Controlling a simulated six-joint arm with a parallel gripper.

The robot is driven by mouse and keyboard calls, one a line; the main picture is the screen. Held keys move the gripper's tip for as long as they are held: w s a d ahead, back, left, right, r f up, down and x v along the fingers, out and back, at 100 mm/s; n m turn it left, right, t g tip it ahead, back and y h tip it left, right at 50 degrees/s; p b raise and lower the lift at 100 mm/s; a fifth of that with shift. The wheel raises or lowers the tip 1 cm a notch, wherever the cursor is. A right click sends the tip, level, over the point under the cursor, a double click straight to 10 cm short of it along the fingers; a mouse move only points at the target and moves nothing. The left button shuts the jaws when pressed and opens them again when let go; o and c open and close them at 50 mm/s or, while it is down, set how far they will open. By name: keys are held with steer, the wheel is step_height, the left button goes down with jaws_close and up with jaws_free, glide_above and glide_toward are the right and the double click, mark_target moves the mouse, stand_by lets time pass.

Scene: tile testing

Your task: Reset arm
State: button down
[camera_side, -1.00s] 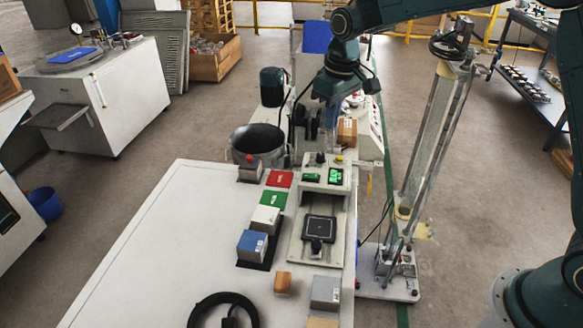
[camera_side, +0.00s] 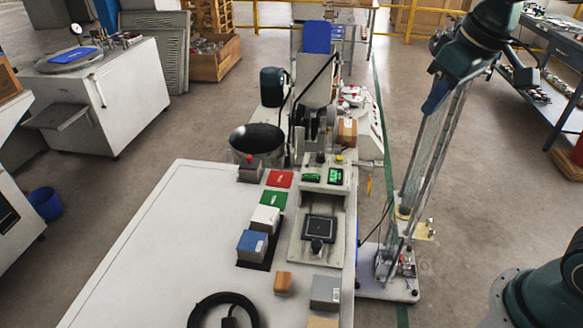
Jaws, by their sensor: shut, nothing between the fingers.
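My gripper (camera_side: 435,97) is at the upper right, pointing down and to the left, in front of the tall clear-sided stand (camera_side: 420,150). Its fingers look shut and empty. The white table (camera_side: 150,245) is to its left, with a blue-topped block (camera_side: 252,245), a white block (camera_side: 265,219), a green tile (camera_side: 273,199) and a red tile (camera_side: 279,178). The testing device (camera_side: 320,229) with a dark square plate stands on the table's right side.
A tan block (camera_side: 283,283), a grey block (camera_side: 325,291) and a black coiled cable (camera_side: 222,300) lie near the front. A dark round bin (camera_side: 257,140) stands behind the table. A blue shelf table (camera_side: 555,65) is at the far right.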

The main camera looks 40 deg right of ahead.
steer(key=s+d+f+m+t, duration=0.1)
steer(key=s+f, duration=0.1)
steer(key=s, duration=1.1)
steer(key=shift+d+f+t, duration=0.15)
steer(key=shift+f+t, duration=0.1)
steer(key=shift+t, duration=0.15)
steer(key=shift+w, duration=0.1)
